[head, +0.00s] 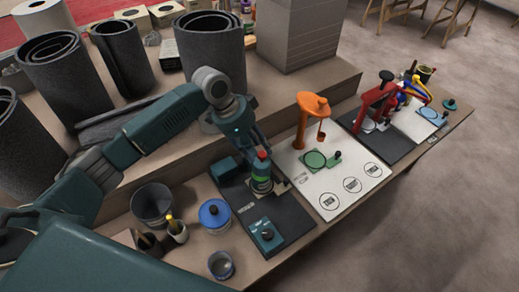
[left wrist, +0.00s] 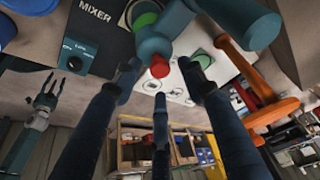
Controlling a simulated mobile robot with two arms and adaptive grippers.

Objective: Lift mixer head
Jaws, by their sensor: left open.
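The mixer (head: 262,158) stands on a dark mat marked MIXER (head: 246,209). Its teal head ends in a red tip, and a green part shows below. In the left wrist view the mixer head (left wrist: 156,42) points its red tip toward the camera. A teal control box (head: 266,235) sits at the mat's front. My right gripper (left wrist: 44,98) shows with spread fingers, away from the mixer.
An orange press (head: 312,112) stands on a white board right of the mixer, and a red press (head: 376,101) beyond it. A blue-lidded pot (head: 215,214), a dark bucket (head: 152,203) and a small cup (head: 221,265) stand to the left. Grey rolls (head: 208,48) stand on the raised shelf behind.

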